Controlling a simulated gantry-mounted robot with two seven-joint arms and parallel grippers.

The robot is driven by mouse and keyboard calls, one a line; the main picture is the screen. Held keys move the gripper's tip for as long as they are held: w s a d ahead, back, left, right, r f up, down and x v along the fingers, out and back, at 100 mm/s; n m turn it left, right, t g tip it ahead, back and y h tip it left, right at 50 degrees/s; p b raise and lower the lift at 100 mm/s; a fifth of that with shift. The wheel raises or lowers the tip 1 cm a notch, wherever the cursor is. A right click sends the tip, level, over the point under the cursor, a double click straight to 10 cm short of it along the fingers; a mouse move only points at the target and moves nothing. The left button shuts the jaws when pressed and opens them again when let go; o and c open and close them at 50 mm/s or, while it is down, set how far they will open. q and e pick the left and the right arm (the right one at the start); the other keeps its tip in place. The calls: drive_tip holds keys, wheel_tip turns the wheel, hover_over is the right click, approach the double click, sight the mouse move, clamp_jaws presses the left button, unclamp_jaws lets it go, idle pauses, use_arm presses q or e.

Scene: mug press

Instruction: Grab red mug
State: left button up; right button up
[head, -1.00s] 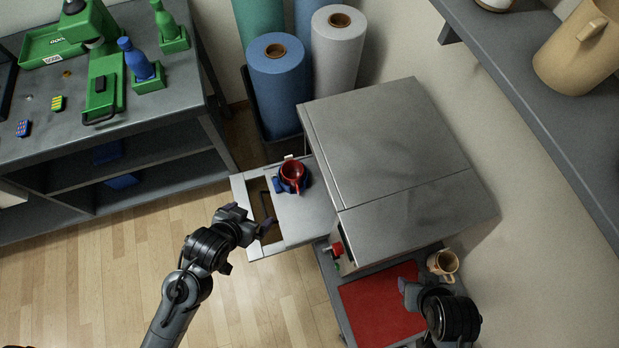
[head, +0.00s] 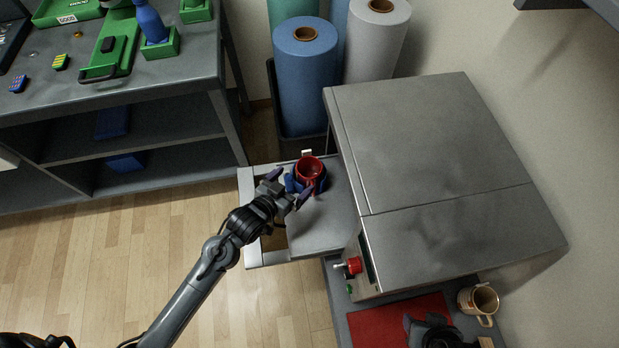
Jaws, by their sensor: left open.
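The red mug (head: 310,167) sits in a blue holder (head: 321,185) on the pulled-out metal drawer (head: 318,226) of the grey press. Its opening faces up. My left gripper (head: 289,184) is open, just to the lower left of the mug, with its fingers spread toward it. I cannot tell whether a finger touches the mug or holder. My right gripper (head: 432,328) is partly in view at the bottom right, over the red mat, and its jaws cannot be made out.
The large grey press (head: 430,150) stands right of the drawer, with a red knob (head: 354,265) on its front. A tan mug (head: 479,300) stands by the red mat (head: 385,325). Blue rolls (head: 305,80) stand behind. A workbench (head: 190,85) is at left.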

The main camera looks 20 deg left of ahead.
use_arm(q)
approach(315, 161)
drive_tip(key=shift+x, duration=2.35)
drive_tip(key=c, duration=1.4)
drive_tip(key=shift+c, duration=0.9)
drive_tip(key=shift+r, duration=0.15)
